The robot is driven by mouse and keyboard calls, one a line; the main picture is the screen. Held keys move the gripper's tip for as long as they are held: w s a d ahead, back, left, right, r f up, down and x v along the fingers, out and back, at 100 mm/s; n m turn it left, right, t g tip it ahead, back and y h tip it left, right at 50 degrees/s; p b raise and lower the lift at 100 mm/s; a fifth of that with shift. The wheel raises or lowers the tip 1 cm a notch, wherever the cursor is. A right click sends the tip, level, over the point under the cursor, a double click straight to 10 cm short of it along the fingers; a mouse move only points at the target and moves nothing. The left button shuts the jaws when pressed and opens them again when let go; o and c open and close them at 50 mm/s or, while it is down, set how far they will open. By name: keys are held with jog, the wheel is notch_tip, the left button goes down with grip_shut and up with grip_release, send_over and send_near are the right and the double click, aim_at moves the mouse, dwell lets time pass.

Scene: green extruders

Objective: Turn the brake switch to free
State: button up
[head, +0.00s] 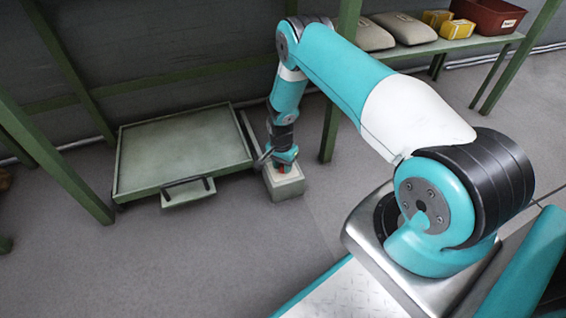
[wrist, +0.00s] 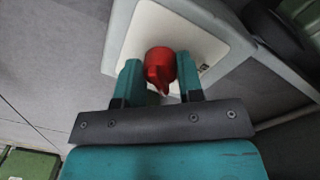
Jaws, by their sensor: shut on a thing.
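The brake switch is a red knob (wrist: 160,68) with a pointed end, on the pale face (wrist: 200,30) of a grey box. In the wrist view its point faces toward the bottom of the picture, toward my gripper's base. My gripper (wrist: 161,76) has one teal finger on each side of the knob and is shut on it. In the head view my gripper (head: 284,160) reaches down onto the box (head: 286,187), and only a bit of red shows below it. Marks on the box face are too small to read.
A flat green-framed cart (head: 185,150) with a dark handle stands just left of the box. Green posts (head: 335,90) rise near my arm. A shelf (head: 440,46) at the back right holds sacks, yellow boxes and a red-brown bin (head: 487,16). The floor in front is clear.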

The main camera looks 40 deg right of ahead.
aim_at(281, 165)
jog(key=shift+m+p, duration=0.4)
jog(key=shift+m, duration=1.3)
jog(key=o, duration=0.9)
jog(key=r+p, duration=0.2)
jog(key=r, duration=0.3)
jog(key=r+p, duration=0.3)
jog(key=r, duration=0.3)
jog(key=w+r+p, duration=0.1)
jog(key=r+p, duration=0.2)
jog(key=r, duration=0.3)
jog(key=shift+r, duration=0.2)
jog(key=shift+r, duration=0.1)
